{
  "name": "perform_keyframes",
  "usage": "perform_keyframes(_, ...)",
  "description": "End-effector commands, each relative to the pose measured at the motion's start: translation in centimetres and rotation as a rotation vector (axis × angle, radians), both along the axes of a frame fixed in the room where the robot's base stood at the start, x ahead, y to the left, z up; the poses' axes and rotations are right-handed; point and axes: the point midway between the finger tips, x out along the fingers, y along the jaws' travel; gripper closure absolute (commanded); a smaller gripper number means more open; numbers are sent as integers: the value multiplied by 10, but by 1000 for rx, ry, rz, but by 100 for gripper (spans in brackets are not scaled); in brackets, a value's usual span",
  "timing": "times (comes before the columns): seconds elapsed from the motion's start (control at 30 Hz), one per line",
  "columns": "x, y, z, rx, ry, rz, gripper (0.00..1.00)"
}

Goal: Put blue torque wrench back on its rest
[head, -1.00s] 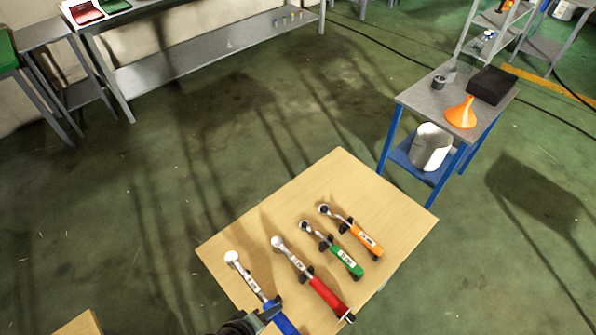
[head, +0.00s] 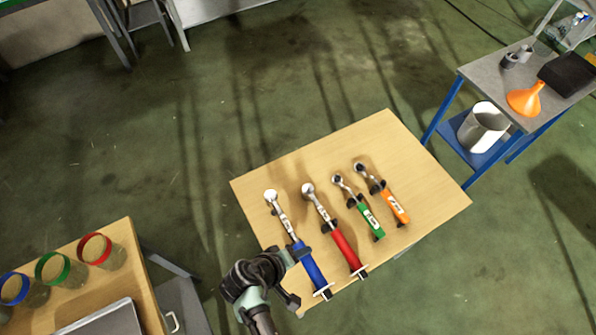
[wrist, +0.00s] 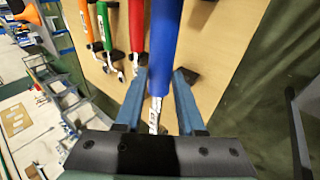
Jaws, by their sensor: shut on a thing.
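The blue torque wrench (head: 312,270) is at the left end of a row of wrenches over the wooden table (head: 262,187). Its silver head points to the back left and its handle to the front. My gripper (head: 297,252) is shut on it near where the blue handle meets the silver shaft. In the wrist view the blue handle (wrist: 166,45) runs between my two fingers (wrist: 160,85). A black rest piece (wrist: 187,76) shows just beside the wrench there. I cannot tell whether the wrench touches its rest.
Red (head: 343,248), green (head: 370,220) and orange (head: 394,204) wrenches lie close to the right on black rests. A second wooden table (head: 140,262) with coloured rings is at the lower left. A blue-legged stand (head: 485,68) with an orange funnel is at the right.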

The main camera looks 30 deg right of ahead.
Motion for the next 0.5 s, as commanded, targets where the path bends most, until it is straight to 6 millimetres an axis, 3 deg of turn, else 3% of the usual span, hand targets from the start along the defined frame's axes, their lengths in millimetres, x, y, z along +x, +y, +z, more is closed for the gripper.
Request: perform_keyframes(0.5, 2, -1, -43, -4, -6, 1, 100)
